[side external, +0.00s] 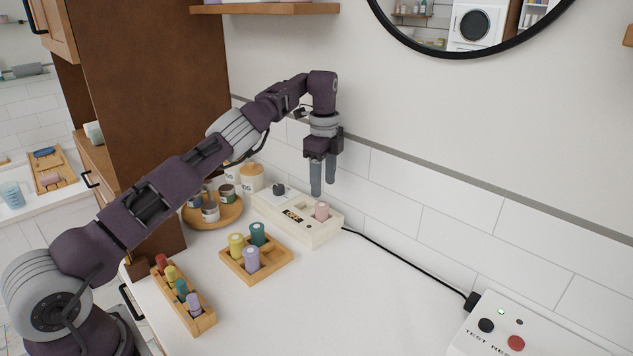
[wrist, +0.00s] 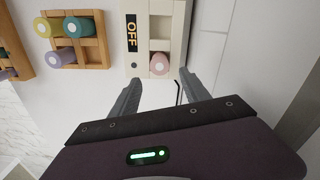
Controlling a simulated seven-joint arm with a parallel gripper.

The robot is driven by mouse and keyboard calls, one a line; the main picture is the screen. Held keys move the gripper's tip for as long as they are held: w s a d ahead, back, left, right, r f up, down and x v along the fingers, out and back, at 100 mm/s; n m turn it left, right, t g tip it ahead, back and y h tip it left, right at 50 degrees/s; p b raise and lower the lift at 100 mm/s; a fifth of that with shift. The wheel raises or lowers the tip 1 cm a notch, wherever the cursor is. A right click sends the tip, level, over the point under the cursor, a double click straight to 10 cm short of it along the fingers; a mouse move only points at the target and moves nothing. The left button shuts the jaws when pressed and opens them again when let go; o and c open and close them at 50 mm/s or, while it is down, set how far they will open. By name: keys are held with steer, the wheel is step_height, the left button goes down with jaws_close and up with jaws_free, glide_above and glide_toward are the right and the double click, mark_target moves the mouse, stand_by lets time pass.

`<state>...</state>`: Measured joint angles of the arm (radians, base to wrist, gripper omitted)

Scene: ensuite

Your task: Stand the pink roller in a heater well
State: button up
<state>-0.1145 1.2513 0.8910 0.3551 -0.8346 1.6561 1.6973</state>
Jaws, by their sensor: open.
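The pink roller (side external: 322,210) stands upright in a well at the right end of the cream heater (side external: 296,228). In the wrist view the pink roller (wrist: 159,64) sits in the lower well of the heater (wrist: 139,10), whose display reads OFF. An empty well shows beside it. My gripper (side external: 322,192) is above the heater, pointing down, with its fingers apart and nothing between them. In the wrist view my gripper (wrist: 158,85) has its open fingertips just below the pink roller, not touching it.
A wooden tray (side external: 272,270) holds yellow, green and lilac rollers. A wooden rack (side external: 207,321) of several coloured rollers stands nearer. A round tray (side external: 232,219) of jars is left of the heater. A black cord (side external: 400,261) runs to a white test box (side external: 545,335). The counter's middle is clear.

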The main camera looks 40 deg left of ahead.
steer(key=s+a+r+n+h, duration=0.1)
steer(key=s+a+r+n, duration=0.2)
steer(key=r+n, duration=0.3)
steer(key=s+d+r+n+h, duration=0.25)
steer(key=s+r+n, duration=0.2)
steer(key=s, duration=0.55)
steer(key=s+d+r+n+t+y, duration=0.1)
steer(key=s+d, duration=0.3)
steer(key=s, duration=0.5)
steer(key=s+d+r+n+t+y, duration=0.1)
steer(key=s+d, duration=0.4)
steer(key=s, duration=0.5)
steer(key=s+d+r+n+t+y, duration=0.1)
steer(key=s+d, duration=0.4)
steer(key=s, duration=0.5)
steer(key=shift+s+r+n+t, duration=0.15)
steer(key=shift+r+n+t, duration=0.5)
steer(key=shift+t, duration=0.65)
steer(key=shift+f+y, duration=0.1)
steer(key=shift+y, duration=0.15)
